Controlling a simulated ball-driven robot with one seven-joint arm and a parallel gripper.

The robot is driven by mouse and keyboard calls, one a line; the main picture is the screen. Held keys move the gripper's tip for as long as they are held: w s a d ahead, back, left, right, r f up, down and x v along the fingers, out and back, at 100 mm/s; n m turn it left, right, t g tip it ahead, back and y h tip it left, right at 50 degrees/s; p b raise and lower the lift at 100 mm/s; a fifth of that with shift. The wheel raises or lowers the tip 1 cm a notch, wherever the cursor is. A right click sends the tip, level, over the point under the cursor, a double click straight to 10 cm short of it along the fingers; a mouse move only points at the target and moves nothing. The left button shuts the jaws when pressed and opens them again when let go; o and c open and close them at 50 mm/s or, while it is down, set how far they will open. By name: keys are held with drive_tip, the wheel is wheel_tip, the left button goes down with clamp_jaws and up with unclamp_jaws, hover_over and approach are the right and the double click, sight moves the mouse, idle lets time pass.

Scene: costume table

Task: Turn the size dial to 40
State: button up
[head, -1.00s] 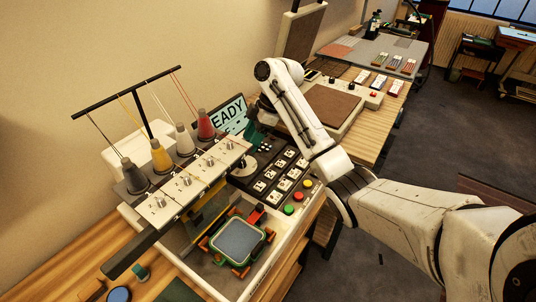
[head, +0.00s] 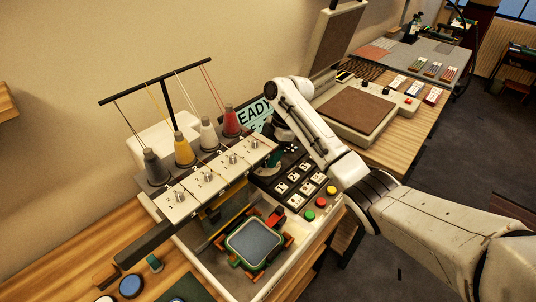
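The embroidery machine's control panel (head: 297,187) is dark, with rows of white-marked keys. A small pale round part (head: 268,171), perhaps the size dial, shows at the panel's left end, partly hidden by the sewing heads. Its markings and setting are too small to read. My gripper (head: 284,136) is at the panel's far end, just in front of the lit screen (head: 253,113) and above that round part. The fingers are dark and small. I cannot tell whether they are open or touch anything.
Four thread cones, including a red one (head: 231,122), stand behind knobbed heads (head: 209,177). A green hoop frame (head: 254,243) sits at the machine's front. Red, yellow and green buttons (head: 320,202) line the panel's near side. A heat press (head: 357,116) stands behind on the table.

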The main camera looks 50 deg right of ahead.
drive_tip(key=shift+w+a+f, duration=0.1)
drive_tip(key=shift+a+f, duration=0.15)
drive_tip(key=shift+f, duration=0.25)
drive_tip(key=c, duration=1)
